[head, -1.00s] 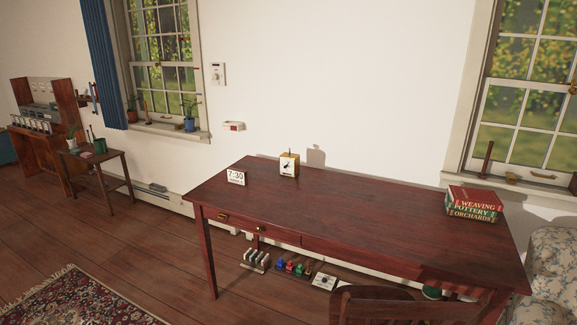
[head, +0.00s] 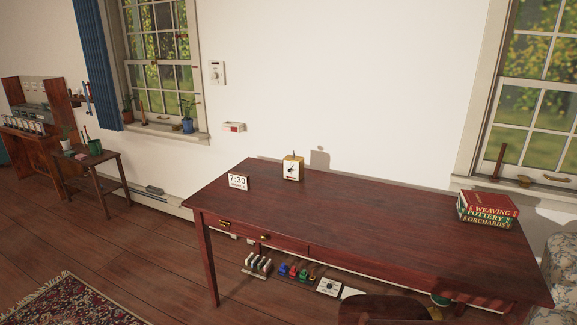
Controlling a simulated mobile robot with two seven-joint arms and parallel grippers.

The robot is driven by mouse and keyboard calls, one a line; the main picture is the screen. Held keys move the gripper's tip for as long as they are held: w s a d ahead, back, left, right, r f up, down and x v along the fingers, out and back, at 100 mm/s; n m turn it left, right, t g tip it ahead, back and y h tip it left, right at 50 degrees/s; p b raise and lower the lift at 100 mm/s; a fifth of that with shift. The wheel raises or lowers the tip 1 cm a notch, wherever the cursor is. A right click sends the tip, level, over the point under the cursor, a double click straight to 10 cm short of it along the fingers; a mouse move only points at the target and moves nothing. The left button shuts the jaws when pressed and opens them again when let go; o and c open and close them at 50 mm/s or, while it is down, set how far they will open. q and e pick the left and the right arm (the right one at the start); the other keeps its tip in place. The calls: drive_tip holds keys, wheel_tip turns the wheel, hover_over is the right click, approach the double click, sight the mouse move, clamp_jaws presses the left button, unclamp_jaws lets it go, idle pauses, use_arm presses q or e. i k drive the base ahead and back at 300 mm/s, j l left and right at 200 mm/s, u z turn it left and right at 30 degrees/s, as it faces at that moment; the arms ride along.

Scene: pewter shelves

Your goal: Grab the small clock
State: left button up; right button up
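A small clock (head: 292,169) with a brass-coloured case and a white dial stands upright near the back edge of the dark red wooden desk (head: 350,210), left of the middle. To its left, a white block reading 7:30 (head: 238,182) stands near the desk's left end. Neither of my grippers shows in the head view, and nothing touches the clock.
A stack of books (head: 487,210) sits at the desk's right end. A dark chair (head: 385,309) stands at the desk's front. Several small items lie on the floor under the desk. A small side table (head: 88,163) stands at the left. A patterned rug (head: 75,302) lies at the front left.

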sight(297, 173)
drive_tip(key=i+j, duration=0.45)
drive_tip(key=i, duration=0.15)
drive_tip(key=i+j, duration=0.5)
drive_tip(key=i+j+u, duration=0.1)
drive_tip(key=i+j, duration=0.35)
drive_tip(key=i, duration=0.25)
